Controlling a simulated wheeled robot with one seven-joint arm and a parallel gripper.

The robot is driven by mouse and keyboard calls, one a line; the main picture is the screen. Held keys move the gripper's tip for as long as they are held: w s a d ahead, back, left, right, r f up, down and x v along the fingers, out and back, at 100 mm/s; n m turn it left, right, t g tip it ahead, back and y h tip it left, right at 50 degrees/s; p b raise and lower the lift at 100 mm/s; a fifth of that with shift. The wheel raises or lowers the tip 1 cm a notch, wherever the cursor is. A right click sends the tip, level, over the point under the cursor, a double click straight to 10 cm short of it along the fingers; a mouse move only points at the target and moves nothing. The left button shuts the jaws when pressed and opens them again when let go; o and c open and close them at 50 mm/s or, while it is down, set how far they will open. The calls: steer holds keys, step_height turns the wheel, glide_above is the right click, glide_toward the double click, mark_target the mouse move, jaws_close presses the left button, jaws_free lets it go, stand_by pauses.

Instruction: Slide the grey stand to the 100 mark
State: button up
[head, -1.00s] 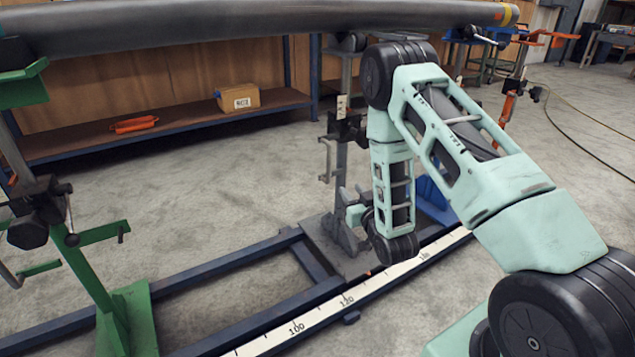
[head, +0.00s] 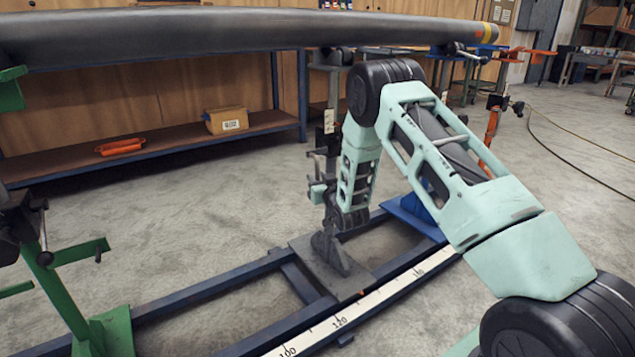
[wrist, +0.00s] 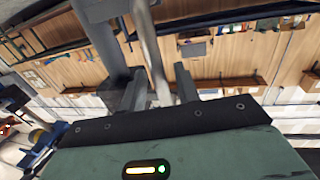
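The grey stand (head: 335,268) has a flat base plate on the blue rails and a column rising to the pipe. A small red pointer (head: 362,292) at its base edge is past the 120 mark on the white scale (head: 376,298), on the side away from 100. The 100 mark (head: 288,351) is nearer, at the bottom. My gripper (head: 318,190) is at the stand's column, partly hidden by my wrist. In the wrist view, its two fingers (wrist: 160,88) are apart, with a grey upright bar (wrist: 150,45) between them. A gap shows beside the bar.
A long grey pipe (head: 230,35) runs overhead. A green stand (head: 100,325) is at the left and a blue stand foot (head: 412,215) lies beyond the grey one. The rails (head: 190,297) between green and grey stands look clear. A shelf (head: 170,140) stands behind.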

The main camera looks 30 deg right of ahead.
steer(key=shift+w, duration=0.4)
steer(key=shift+c, duration=0.3)
jaws_close()
steer(key=s+a+p, duration=0.1)
steer(key=a, duration=3.2)
steer(key=shift+s+a, duration=0.15)
steer(key=shift+a, duration=0.1)
steer(key=shift+o, duration=0.2)
jaws_free()
